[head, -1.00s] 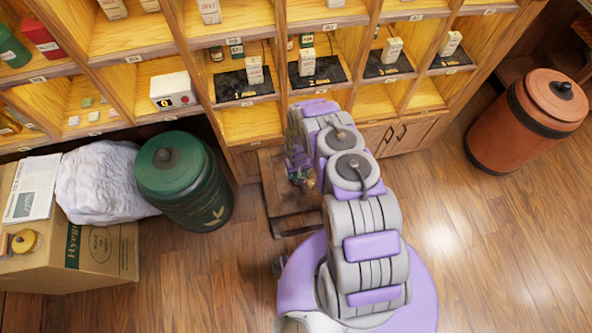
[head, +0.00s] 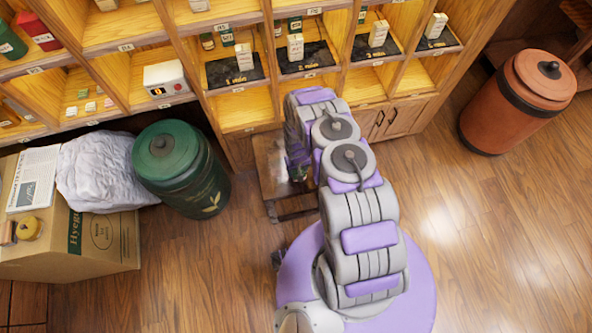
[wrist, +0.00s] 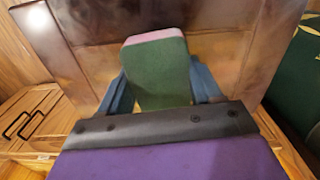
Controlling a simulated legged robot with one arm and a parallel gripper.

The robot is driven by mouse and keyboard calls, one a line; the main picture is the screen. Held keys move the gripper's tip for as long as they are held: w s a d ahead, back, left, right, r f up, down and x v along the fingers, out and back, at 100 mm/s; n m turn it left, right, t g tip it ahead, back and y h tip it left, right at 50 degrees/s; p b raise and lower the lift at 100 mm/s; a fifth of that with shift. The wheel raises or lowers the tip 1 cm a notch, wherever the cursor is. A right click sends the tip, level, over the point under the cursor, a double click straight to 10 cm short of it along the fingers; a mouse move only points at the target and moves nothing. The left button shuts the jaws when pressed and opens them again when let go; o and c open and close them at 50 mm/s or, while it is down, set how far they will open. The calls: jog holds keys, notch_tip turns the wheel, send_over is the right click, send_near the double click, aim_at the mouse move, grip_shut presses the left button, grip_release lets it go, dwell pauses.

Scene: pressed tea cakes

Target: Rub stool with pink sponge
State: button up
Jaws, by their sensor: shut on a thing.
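A brown wooden stool (head: 272,165) stands on the floor before the shelf unit, partly hidden by my arm in the head view. Its dark, worn, framed top (wrist: 85,45) fills much of the wrist view. My gripper (head: 297,163) is over the stool and mostly hidden by the arm in the head view. In the wrist view its blue fingers (wrist: 163,88) are shut on a sponge (wrist: 158,72), a green slab with a pink far edge. The sponge is in front of the stool top; I cannot tell whether its pink edge touches it.
The wooden shelf unit (head: 222,112) with boxes and jars is just behind the stool. A green canister (head: 180,168), a white bag (head: 100,178) and a cardboard box (head: 105,240) stand left. A brown canister (head: 515,105) is at right.

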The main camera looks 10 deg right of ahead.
jog(key=shift+w+a+r, duration=0.1)
jog(key=shift+r, duration=0.8)
jog(key=shift+a+r+p, duration=0.2)
jog(key=shift+r+p, duration=0.25)
jog(key=shift+r, duration=0.35)
jog(key=shift+a+r+p, duration=0.2)
jog(key=shift+r+p, duration=0.2)
jog(key=shift+r, duration=0.35)
jog(key=shift+d+r, duration=0.1)
jog(key=shift+r, duration=0.2)
jog(key=shift+d+r, duration=0.3)
jog(key=shift+a, duration=0.3)
